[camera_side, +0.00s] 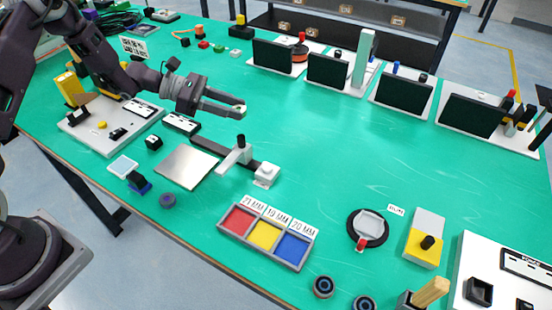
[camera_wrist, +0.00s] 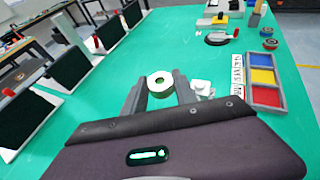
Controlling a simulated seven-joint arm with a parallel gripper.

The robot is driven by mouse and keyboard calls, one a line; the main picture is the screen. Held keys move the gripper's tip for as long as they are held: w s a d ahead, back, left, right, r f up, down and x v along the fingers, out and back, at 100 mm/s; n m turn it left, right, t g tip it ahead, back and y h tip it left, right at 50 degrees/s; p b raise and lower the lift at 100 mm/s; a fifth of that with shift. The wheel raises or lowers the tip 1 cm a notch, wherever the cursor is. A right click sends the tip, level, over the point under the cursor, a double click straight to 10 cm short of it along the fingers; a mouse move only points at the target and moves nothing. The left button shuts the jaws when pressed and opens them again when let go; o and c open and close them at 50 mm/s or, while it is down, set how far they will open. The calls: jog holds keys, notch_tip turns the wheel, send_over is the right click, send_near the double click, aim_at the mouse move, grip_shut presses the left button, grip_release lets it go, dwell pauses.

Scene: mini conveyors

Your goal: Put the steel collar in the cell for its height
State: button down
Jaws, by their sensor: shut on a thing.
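My gripper (camera_side: 240,108) is above the green table at the left of the middle in the side view. In the wrist view, my gripper (camera_wrist: 160,88) is shut on the steel collar (camera_wrist: 160,77), a bright ring with a dark central hole, held between the fingertips. The collar is small and hard to make out in the side view. A grey tray (camera_side: 247,243) with red (camera_side: 238,221), yellow (camera_side: 264,235) and blue (camera_side: 291,248) cells stands front centre. Millimetre labels stand behind the cells; blue's seems to read 20 MM. The cells look empty. The tray (camera_wrist: 267,106) is right of my gripper in the wrist view.
A grey and white measuring slide (camera_side: 236,157) and a steel plate (camera_side: 188,167) lie between my gripper and the tray. Dark rings (camera_side: 323,286) sit near the front edge. A round black stand (camera_side: 368,228) is right of the tray. Dark panels (camera_side: 327,71) line the back. The centre right is clear.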

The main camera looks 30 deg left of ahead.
jog(key=g, duration=0.1)
send_over(262, 145)
notch_tip(262, 145, down, 3)
jog(key=shift+m, duration=0.5)
notch_tip(262, 145, down, 10)
jog(key=shift+s+f, duration=0.1)
jog(key=c, duration=1)
grip_release()
jog(key=shift+f, duration=0.1)
jog(key=shift+o, duration=0.2)
